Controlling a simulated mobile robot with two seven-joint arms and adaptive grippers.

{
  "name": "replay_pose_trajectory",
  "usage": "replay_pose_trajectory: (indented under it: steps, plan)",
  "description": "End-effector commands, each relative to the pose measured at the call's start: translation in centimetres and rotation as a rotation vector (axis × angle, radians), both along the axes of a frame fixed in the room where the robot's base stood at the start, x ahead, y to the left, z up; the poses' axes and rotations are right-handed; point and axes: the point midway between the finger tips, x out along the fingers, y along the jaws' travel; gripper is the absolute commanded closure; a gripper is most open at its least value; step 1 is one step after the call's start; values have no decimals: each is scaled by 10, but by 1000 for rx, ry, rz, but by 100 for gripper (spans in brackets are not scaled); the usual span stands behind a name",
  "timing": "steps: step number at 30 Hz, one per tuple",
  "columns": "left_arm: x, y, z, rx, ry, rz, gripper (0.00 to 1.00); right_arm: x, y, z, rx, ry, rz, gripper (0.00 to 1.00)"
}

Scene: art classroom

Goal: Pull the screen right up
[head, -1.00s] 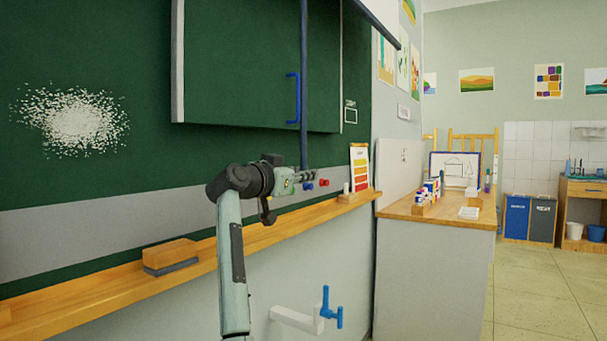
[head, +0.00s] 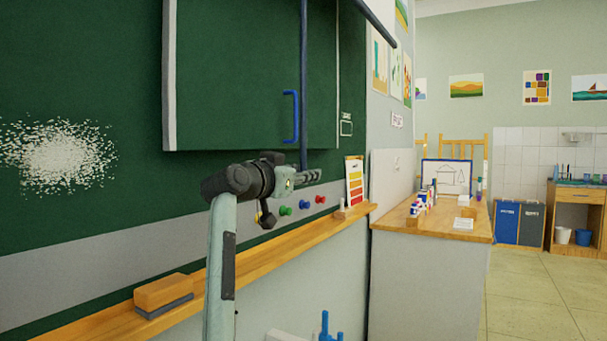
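The white screen (head: 383,12) shows only in part at the top of the head view, with a dark bar (head: 376,24) along its lower edge. A dark blue rod (head: 303,80) hangs down in front of the green board from beyond the top of the view. Where the rod joins the screen is out of view.
The green board (head: 235,80) has a blue handle (head: 290,117). Below my gripper are a wooden ledge (head: 250,260) with an eraser (head: 163,293) and several round magnets (head: 304,205). A cabinet (head: 430,270) with art supplies stands right; open floor (head: 535,310) lies beyond.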

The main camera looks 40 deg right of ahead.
Motion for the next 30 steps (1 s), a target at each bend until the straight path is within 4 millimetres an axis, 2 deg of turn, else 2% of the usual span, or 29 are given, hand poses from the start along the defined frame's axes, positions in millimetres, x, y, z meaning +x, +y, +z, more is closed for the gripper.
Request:
replay_pose_trajectory:
  steps: [9,13,17,24,30]
  plan:
    - [0,0,0,0,0,0,18,0,0,-1,1,3,-1,66]
    - [0,0,0,0,-1,-1,18,-3,9,-1,1,4,0,66]
    - [0,0,0,0,-1,-1,18,-11,30,-1,2,2,3,66]
    - [0,0,0,0,-1,0,18,-31,77,-2,1,4,2,66]
    - [0,0,0,0,0,0,18,-43,103,-1,-1,3,-1,66]
